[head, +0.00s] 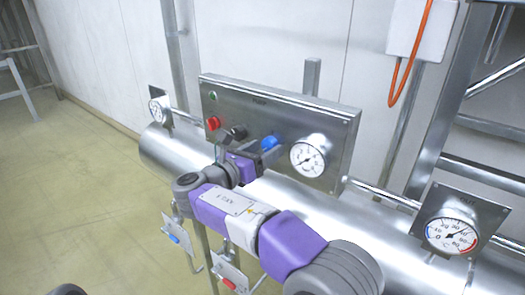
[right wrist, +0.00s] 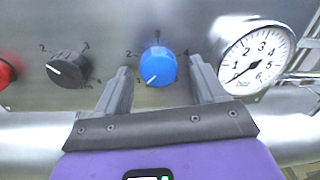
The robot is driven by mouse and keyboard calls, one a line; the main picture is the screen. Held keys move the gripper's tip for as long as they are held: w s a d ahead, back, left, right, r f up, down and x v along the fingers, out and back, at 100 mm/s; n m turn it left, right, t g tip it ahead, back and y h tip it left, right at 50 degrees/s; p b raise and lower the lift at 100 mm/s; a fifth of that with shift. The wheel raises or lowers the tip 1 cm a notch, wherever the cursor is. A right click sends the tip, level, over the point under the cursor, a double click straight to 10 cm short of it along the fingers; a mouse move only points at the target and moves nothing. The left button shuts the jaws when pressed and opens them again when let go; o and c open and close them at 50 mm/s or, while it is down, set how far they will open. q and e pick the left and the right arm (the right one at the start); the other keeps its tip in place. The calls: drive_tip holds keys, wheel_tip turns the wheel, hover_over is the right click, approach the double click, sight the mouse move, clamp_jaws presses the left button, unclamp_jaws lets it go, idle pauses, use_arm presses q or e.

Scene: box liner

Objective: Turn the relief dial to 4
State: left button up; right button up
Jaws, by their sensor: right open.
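A blue dial (right wrist: 158,66) sits on the steel panel, with 2, 3 and 4 around it. Its white mark points to the lower left, below the 2. It also shows in the head view (head: 269,142). My right gripper (right wrist: 159,75) is open, with one finger on each side of the blue dial. I cannot tell whether the fingers touch it. A black dial (right wrist: 68,69) is to its left, its white mark pointing left and slightly up. It also shows in the head view (head: 238,132). No name label is readable. My left gripper is out of view.
A pressure gauge (right wrist: 257,56) is close to the right finger, its needle near 0. A red button (head: 213,123) and a green lamp (head: 213,96) are on the panel's left. A steel pipe (head: 160,152) runs below, with a temperature gauge (head: 451,235) at right.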

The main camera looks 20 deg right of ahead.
drive_tip(key=shift+w+f, duration=0.1)
drive_tip(key=shift+c, duration=0.4)
drive_tip(key=c, duration=1)
drive_tip(key=shift+m, duration=0.3)
